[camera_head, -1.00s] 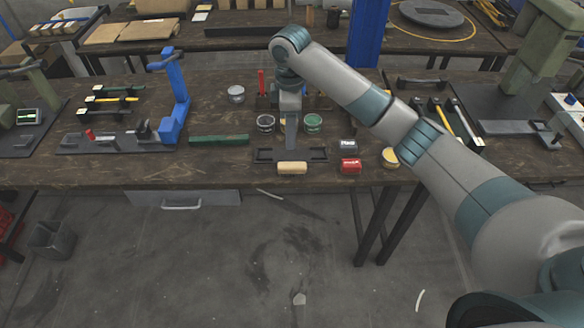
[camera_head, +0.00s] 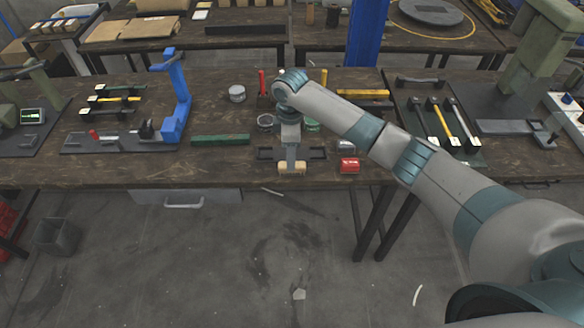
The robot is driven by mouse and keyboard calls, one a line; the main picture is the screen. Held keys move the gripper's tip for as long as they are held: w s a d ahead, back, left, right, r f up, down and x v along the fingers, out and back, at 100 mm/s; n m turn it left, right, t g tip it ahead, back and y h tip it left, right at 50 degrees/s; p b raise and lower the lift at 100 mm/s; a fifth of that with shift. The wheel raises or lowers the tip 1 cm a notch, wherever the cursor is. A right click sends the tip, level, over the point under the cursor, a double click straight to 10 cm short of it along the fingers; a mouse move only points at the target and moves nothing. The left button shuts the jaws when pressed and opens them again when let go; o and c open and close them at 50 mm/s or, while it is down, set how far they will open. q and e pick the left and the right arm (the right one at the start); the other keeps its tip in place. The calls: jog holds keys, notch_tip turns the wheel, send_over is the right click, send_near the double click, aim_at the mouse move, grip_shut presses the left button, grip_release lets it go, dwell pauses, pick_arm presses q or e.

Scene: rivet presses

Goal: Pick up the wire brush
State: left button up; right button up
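A short tan block, which looks like the wire brush (camera_head: 299,169), lies at the front edge of the workbench, in front of a dark flat fixture (camera_head: 318,154). Its bristles cannot be made out. My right gripper (camera_head: 291,166) points straight down over the middle of the block, with its fingertips at the block and hiding part of it. Whether the fingers are open or closed on it is too small to tell. My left gripper is out of view.
A green bar (camera_head: 220,139) and a blue press (camera_head: 176,100) are to the left. Round tins (camera_head: 237,93) stand behind. A panel with several long-handled tools (camera_head: 440,125) is at the right.

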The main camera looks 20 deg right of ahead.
jog(key=shift+d+f+p, duration=0.1)
jog(key=shift+f+p, duration=0.35)
notch_tip(320, 180, down, 3)
jog(key=shift+s+f+p, duration=0.1)
jog(key=shift+p, duration=0.6)
jog(key=shift+f, duration=0.5)
jog(key=shift+d, duration=0.1)
jog(key=c, duration=1.2)
